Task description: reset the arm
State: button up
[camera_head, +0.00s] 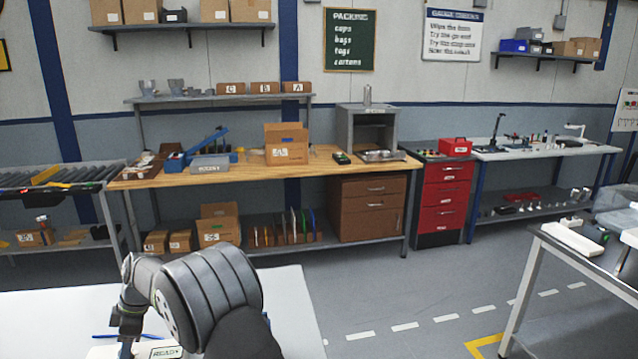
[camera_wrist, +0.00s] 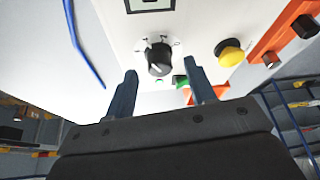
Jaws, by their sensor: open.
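My gripper (camera_wrist: 159,66) is open in the wrist view, with its two dark fingers apart and nothing between them. Beyond the fingertips is a white panel (camera_wrist: 125,38) bearing a black rotary knob (camera_wrist: 159,60), which appears between the fingertips; I cannot tell whether they touch it. A yellow round button (camera_wrist: 231,52) and a small green light or button (camera_wrist: 181,80) are to the knob's right. In the head view my gripper (camera_head: 127,347) is at the lower left, over the white table (camera_head: 293,310); its fingertips are hidden there. A small framed display (camera_head: 166,352) shows beside it.
An orange strip with dark knobs (camera_wrist: 285,32) lies right of the yellow button. A thin blue item (camera_wrist: 84,45) lies left of the panel. A wooden packing bench (camera_head: 330,170), a red drawer cabinet (camera_head: 444,195) and a dark-topped table (camera_head: 570,240) stand farther off. Grey floor lies between.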

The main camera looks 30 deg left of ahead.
jog(key=shift+s+a+f, duration=0.15)
jog(key=shift+s+f, duration=0.05)
jog(key=shift+f, duration=0.4)
jog(key=shift+r, duration=0.15)
jog(key=v, duration=1.7)
jog(key=x, duration=1.7)
jog(key=shift+s+f, duration=0.1)
jog(key=shift+f, duration=0.25)
jog(key=shift+r+m+y, duration=0.3)
jog(key=shift+m, duration=0.6)
jog(key=m+t, duration=0.1)
jog(key=m, duration=0.2)
jog(key=m+t+y, duration=0.1)
jog(key=m, duration=0.2)
jog(key=shift+s+m+t, duration=0.1)
jog(key=shift+m+t, duration=0.2)
jog(key=shift+s+m+t+y, duration=0.15)
jog(key=shift+m+t, duration=0.3)
jog(key=shift+m, duration=0.75)
jog(key=shift+w+m+t+y, duration=0.15)
jog(key=shift+m+t, duration=0.3)
jog(key=shift+m, duration=0.75)
jog(key=shift+s+m+t, duration=0.2)
jog(key=shift+m+t, duration=0.6)
jog(key=shift+m, duration=1.3)
